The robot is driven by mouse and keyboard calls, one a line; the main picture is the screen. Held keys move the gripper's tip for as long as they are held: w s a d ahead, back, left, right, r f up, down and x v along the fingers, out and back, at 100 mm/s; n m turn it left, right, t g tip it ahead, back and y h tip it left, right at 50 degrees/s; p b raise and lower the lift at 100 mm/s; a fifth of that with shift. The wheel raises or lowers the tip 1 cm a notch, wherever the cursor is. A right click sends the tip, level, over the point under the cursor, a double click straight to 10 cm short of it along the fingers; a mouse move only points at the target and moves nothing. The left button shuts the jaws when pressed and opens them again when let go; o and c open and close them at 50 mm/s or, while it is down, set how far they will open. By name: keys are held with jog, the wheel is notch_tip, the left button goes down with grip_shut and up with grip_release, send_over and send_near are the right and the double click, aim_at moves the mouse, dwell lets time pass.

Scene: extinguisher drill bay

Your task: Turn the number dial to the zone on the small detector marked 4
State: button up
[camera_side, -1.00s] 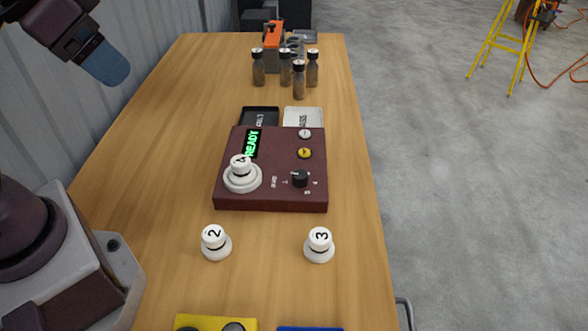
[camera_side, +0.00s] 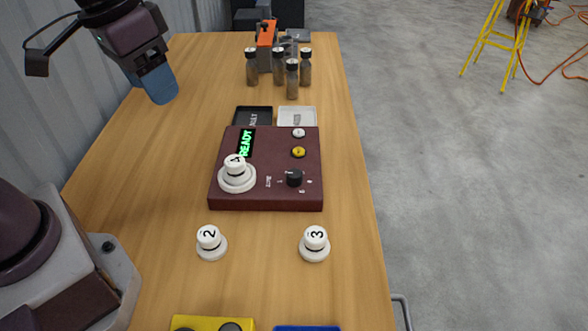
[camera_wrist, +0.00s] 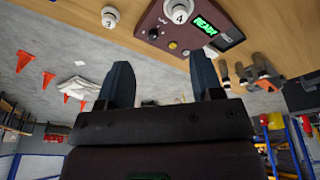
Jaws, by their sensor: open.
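A dark red control box (camera_side: 265,198) sits mid-table and also shows in the wrist view (camera_wrist: 152,20). Its green display reads READY (camera_side: 246,143). The small white detector marked 4 (camera_side: 236,173) stands on the box's left side; it shows in the wrist view (camera_wrist: 180,12). A black number dial (camera_side: 294,177) is on the box's right side, with small marks around it; its setting is too small to read. White detectors marked 2 (camera_side: 210,243) and 3 (camera_side: 314,245) stand on the table. My gripper (camera_wrist: 160,75) is open and empty, above the table's left edge, away from the box.
A white button (camera_side: 299,133) and yellow button (camera_side: 299,152) are on the box. A black tray (camera_side: 252,117) and white tray (camera_side: 297,117) lie behind it. Several dark bottles (camera_side: 292,80) stand at the back. A yellow object (camera_side: 205,323) lies at the front.

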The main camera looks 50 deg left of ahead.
jog(key=w+d+f+n+g, duration=0.2)
jog(key=w+d+f+n, duration=0.1)
jog(key=w+f+n, duration=0.4)
jog(key=n, duration=1.3)
send_near(294, 173)
jog(key=shift+y, duration=0.3)
jog(key=f, duration=0.9)
jog(key=shift+w+d+f, duration=0.1)
jog(key=shift+w+f, duration=0.1)
jog(key=c, duration=0.9)
